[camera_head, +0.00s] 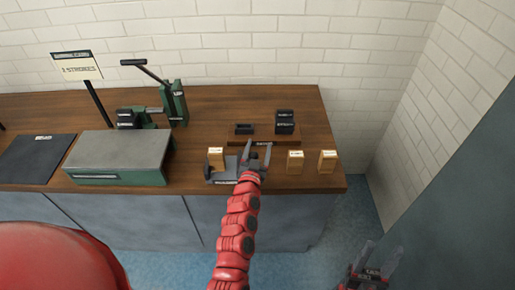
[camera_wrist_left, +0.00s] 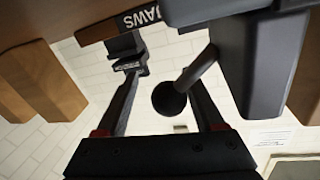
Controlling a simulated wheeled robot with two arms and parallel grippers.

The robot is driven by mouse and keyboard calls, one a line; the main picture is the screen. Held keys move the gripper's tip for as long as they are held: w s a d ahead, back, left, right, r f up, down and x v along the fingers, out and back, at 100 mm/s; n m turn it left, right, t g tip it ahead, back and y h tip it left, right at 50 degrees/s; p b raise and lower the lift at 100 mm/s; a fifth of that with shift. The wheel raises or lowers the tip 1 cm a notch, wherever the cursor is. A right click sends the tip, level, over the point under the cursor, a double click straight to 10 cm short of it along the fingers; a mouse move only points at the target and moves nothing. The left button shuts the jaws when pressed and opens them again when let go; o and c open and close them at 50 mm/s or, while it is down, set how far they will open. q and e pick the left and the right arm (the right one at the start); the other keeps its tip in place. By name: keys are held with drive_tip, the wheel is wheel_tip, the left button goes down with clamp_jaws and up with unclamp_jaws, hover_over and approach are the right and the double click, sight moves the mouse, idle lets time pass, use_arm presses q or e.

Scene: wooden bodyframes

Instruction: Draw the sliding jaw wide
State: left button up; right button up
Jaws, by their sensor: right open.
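A small grey vise (camera_head: 228,168) sits near the bench's front edge, with a pale wooden block (camera_head: 216,157) standing at it. Which part is the sliding jaw is too small to tell. In the left wrist view its grey body (camera_wrist_left: 262,60) fills the upper right, with a rod ending in a dark round knob (camera_wrist_left: 169,98). My left gripper (camera_head: 255,157) is at the vise's right side, fingers spread. In the wrist view (camera_wrist_left: 160,85) the knob shows between the fingers, nearer the right one; contact cannot be told. My right gripper (camera_head: 372,258) is open and empty, low at the right, off the bench.
A wooden board (camera_head: 280,140) marked JAWS holds two dark jaw pieces (camera_head: 244,128) (camera_head: 285,121) behind the vise. Two wooden blocks (camera_head: 295,162) (camera_head: 327,161) stand to the right. A green press (camera_head: 174,103), green-sided plate (camera_head: 118,155), sign (camera_head: 77,67) and dark mat (camera_head: 36,157) occupy the left.

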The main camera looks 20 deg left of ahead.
use_arm(q)
drive_tip(key=shift+a, duration=0.25)
drive_tip(key=shift+s+f, duration=0.1)
drive_tip(key=shift+s, duration=0.1)
drive_tip(key=shift+s+d+f, duration=0.1)
drive_tip(key=shift+s, duration=0.25)
drive_tip(key=s+d+b, duration=0.1)
drive_tip(key=s+b, duration=0.1)
drive_tip(key=s, duration=1.4)
drive_tip(key=shift+s+d+r+b, duration=0.2)
drive_tip(key=shift+b, duration=0.2)
